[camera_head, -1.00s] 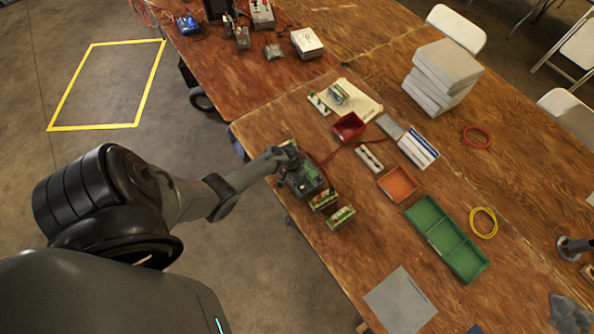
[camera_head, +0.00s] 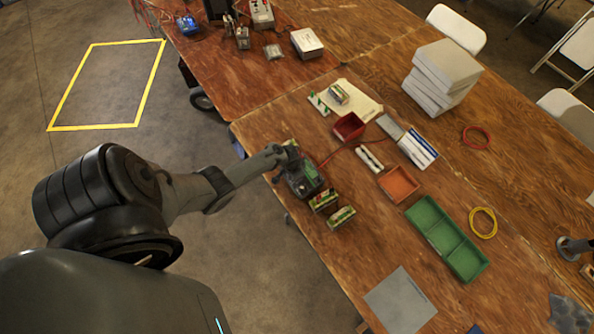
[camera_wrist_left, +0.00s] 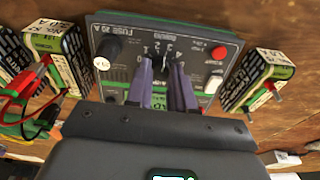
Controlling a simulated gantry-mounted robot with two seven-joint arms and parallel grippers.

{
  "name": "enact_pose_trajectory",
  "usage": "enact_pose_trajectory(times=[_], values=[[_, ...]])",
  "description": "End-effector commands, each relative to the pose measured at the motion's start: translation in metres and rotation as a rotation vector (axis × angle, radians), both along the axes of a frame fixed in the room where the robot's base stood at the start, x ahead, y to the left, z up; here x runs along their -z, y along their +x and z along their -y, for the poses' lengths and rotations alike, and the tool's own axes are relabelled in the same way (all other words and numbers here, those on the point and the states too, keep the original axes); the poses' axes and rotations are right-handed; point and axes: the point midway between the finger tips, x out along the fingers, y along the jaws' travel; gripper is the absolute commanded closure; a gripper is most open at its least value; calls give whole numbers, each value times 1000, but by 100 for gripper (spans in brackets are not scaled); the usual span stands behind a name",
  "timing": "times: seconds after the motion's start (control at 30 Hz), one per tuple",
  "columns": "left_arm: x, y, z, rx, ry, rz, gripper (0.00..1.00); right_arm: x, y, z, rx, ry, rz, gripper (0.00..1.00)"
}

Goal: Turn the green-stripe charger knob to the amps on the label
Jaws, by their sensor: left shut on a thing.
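The charger (camera_head: 306,180) is a dark box with a green edge near the table's left edge. In the left wrist view its panel (camera_wrist_left: 205,50) shows a numbered dial around a dark knob (camera_wrist_left: 163,62), a black knob on the left and a red button on the right. My left gripper (camera_wrist_left: 165,75) has its two fingers on either side of the dial knob, shut on it. The fingers hide part of the knob and scale, so the exact setting cannot be read. In the head view the left gripper (camera_head: 287,155) is over the charger. My right gripper is not in view.
Right of the charger are a red bin (camera_head: 349,126), an orange tray (camera_head: 399,184), a green tray (camera_head: 446,238) and a blue-white card (camera_head: 418,148).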

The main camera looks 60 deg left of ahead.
Motion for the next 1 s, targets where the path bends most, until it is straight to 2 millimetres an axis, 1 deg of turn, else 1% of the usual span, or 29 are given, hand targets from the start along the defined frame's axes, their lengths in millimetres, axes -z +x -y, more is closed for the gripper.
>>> enact_pose_trajectory(times=[0.07,0.1,0.23,0.27,0.53,0.67,0.77,1.0], values=[[1,-1,0,-2,1,-1,100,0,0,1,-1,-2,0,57],[1,-1,0,-2,1,-1,74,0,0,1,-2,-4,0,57],[1,-1,0,-2,1,-1,54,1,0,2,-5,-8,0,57],[0,0,0,-2,1,-1,52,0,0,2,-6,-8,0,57],[0,0,0,-2,0,0,52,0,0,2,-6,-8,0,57],[-6,-1,0,-1,0,1,52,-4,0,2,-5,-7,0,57],[-17,-2,0,-1,0,1,52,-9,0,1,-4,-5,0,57],[-54,-10,1,-1,1,1,52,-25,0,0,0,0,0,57]])
